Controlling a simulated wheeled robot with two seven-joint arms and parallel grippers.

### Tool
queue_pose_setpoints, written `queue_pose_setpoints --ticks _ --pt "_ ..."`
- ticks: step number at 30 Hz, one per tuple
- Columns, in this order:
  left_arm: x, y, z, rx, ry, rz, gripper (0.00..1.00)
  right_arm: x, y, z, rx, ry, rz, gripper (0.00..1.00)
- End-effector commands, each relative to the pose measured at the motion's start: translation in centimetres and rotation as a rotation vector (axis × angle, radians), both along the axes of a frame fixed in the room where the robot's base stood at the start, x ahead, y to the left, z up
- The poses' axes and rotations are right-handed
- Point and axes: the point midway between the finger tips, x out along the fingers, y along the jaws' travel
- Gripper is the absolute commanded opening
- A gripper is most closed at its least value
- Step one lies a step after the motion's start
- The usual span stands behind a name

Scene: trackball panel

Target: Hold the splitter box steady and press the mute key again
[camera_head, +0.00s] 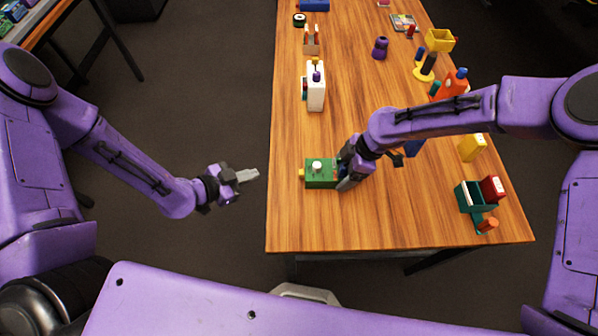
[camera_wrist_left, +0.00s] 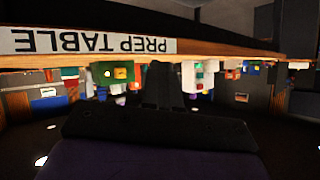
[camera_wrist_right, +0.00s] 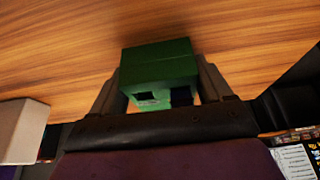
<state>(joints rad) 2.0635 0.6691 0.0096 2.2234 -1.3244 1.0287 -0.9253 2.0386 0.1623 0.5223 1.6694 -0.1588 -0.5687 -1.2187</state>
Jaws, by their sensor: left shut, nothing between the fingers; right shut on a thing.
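The green box (camera_head: 322,181), which I take to be the splitter box, stands near the table's front left edge. It has a white round knob (camera_head: 316,166) on top and a yellow part (camera_head: 302,174) on its left side. My right gripper (camera_head: 343,177) is shut on the box's right end; the right wrist view shows the green box (camera_wrist_right: 160,62) between both fingers (camera_wrist_right: 165,90). My left gripper (camera_head: 256,174) is shut and empty, off the table's left edge and apart from the box. The left wrist view shows its closed fingers (camera_wrist_left: 165,85). I cannot make out a mute key label.
The wooden table (camera_head: 400,215) is clear in front of the box. A dark green holder (camera_head: 470,196) with a red block (camera_head: 493,188) and a yellow block (camera_head: 472,148) stand at the right.

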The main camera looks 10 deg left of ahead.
Motion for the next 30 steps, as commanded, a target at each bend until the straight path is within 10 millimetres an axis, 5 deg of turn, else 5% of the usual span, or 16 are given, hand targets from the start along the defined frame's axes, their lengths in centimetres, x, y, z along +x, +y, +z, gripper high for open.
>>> queue_pose_setpoints --ticks 18,30 --pt "1.5 -7.2 0.0 0.003 -0.002 -0.004 0.0 0.0 0.0 0.0 0.0 -0.001 0.0 0.44" --pt "1.7 -8.6 0.0 0.003 -0.001 -0.001 0.0 0.0 0.0 0.0 0.0 -0.001 0.0 0.44"
